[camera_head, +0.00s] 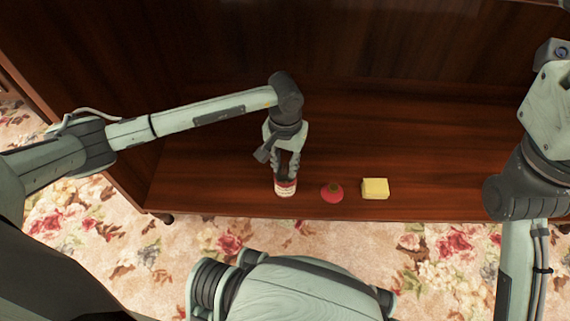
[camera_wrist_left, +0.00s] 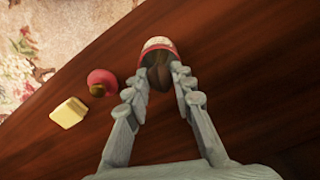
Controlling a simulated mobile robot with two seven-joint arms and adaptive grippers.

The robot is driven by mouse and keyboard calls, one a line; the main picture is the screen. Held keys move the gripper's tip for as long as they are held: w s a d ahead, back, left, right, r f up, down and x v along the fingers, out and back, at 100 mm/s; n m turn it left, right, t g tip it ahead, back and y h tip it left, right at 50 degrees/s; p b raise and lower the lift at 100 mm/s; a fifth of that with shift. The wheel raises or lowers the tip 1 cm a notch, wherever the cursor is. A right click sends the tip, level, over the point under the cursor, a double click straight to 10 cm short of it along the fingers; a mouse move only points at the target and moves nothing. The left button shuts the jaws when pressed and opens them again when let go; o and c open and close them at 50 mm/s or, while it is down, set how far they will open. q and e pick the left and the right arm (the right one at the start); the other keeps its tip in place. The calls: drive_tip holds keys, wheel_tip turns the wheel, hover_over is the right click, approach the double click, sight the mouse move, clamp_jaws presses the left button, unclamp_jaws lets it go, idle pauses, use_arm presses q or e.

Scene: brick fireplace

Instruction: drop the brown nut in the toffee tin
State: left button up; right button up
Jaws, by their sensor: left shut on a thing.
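The toffee tin (camera_head: 285,190) is a small red and white can standing near the front edge of the dark wooden surface. It also shows at the top of the left wrist view (camera_wrist_left: 157,43). My left gripper (camera_head: 286,174) points down right above the tin's mouth. In the left wrist view its fingers (camera_wrist_left: 160,78) are closed on the brown nut (camera_wrist_left: 159,76), a dark brown rounded thing over the tin's opening. I cannot tell how far the nut reaches into the tin. In the head view the fingers mostly hide it. My right gripper is out of view.
A round pink-red thing with a brownish-olive top (camera_head: 332,193) stands just right of the tin. A pale yellow block (camera_head: 375,189) lies further right. The wooden surface (camera_head: 430,150) is clear behind and to the right. Its front edge is close, above a floral carpet (camera_head: 420,255).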

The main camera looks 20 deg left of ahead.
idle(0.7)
use_arm(q)
drive_tip(key=o, duration=0.8)
drive_tip(key=shift+o, duration=0.2)
drive_tip(key=shift+r+p, duration=1.55)
drive_tip(key=shift+r, duration=1)
drive_tip(key=shift+s, duration=0.1)
